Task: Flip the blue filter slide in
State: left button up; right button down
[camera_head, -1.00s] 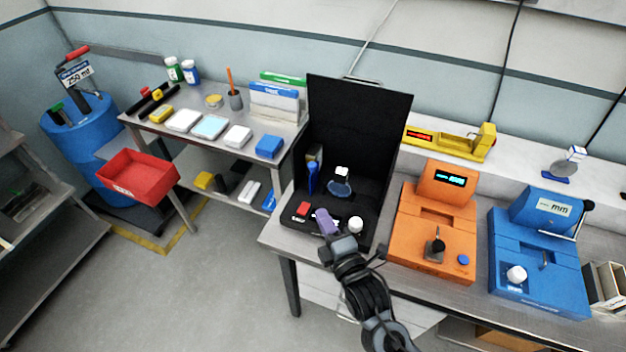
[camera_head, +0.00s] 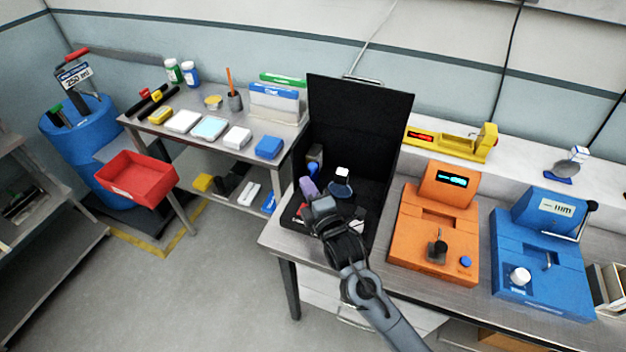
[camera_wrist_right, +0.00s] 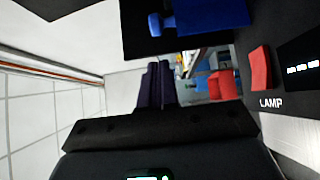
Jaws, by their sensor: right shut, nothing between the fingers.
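My right gripper (camera_head: 307,187) reaches into the open black case (camera_head: 358,115), with its purple fingers shut and empty. In the right wrist view its closed fingertips (camera_wrist_right: 156,84) point toward a blue part (camera_wrist_right: 210,16) with a small blue knob at its left end, which looks like the blue filter slide. A gap shows between the fingertips and this part. My left gripper is out of view.
Beside the fingers in the wrist view are a red switch (camera_wrist_right: 260,68) and a LAMP label. A white-topped part on a blue disc (camera_head: 340,188) stands close right of the gripper in the case. The orange machine (camera_head: 433,225) is to the right.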

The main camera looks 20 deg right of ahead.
aim_at(316, 168)
jog(key=shift+w+d, duration=1)
jog(key=shift+d, duration=0.15)
jog(key=shift+d, duration=0.1)
jog(key=shift+w+d+p, duration=0.3)
jog(key=shift+w+d, duration=0.7)
jog(key=shift+w, duration=0.15)
